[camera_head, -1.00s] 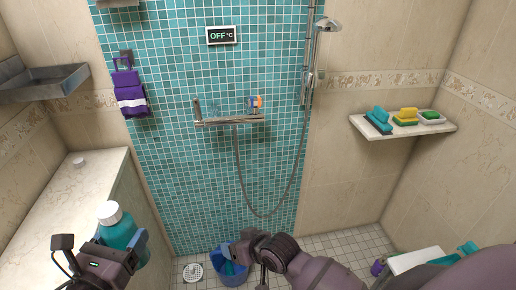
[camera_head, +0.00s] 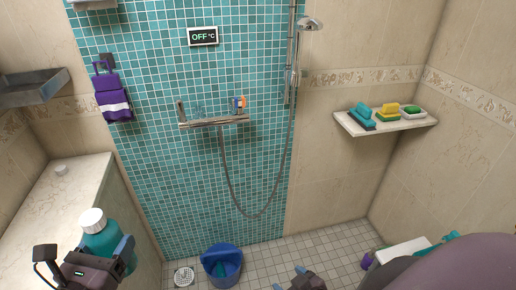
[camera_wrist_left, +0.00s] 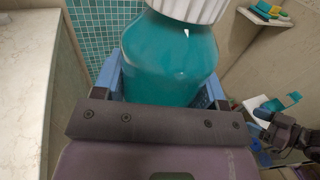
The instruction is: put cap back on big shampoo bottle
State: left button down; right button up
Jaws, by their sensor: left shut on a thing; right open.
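A large teal bottle (camera_head: 101,238) with a white ribbed top (camera_head: 92,220) stands upright in my left gripper (camera_head: 108,256), at the lower left of the head view. In the left wrist view the bottle (camera_wrist_left: 170,58) fills the space between the blue-edged fingers.
The ledge (camera_head: 38,205) runs along the left. A blue bucket (camera_head: 222,262) and a drain (camera_head: 184,276) are on the floor. A white stool-like surface (camera_head: 402,250) with teal items is lower right. A wall shelf (camera_head: 385,122) holds sponges. The middle floor is clear.

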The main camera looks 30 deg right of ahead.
pick_arm(q)
jog(key=shift+r, duration=0.1)
jog(key=a+f+n+t+y, duration=0.1)
jog(key=a+n+t+y, duration=0.3)
jog(key=a+n+y, duration=0.4)
jog(key=a+y, duration=0.3)
jog(key=a, duration=0.4)
jog(key=shift+s+a+f+y, duration=0.15)
jog(key=shift+s+a+y, duration=0.05)
jog(key=shift+y, duration=0.1)
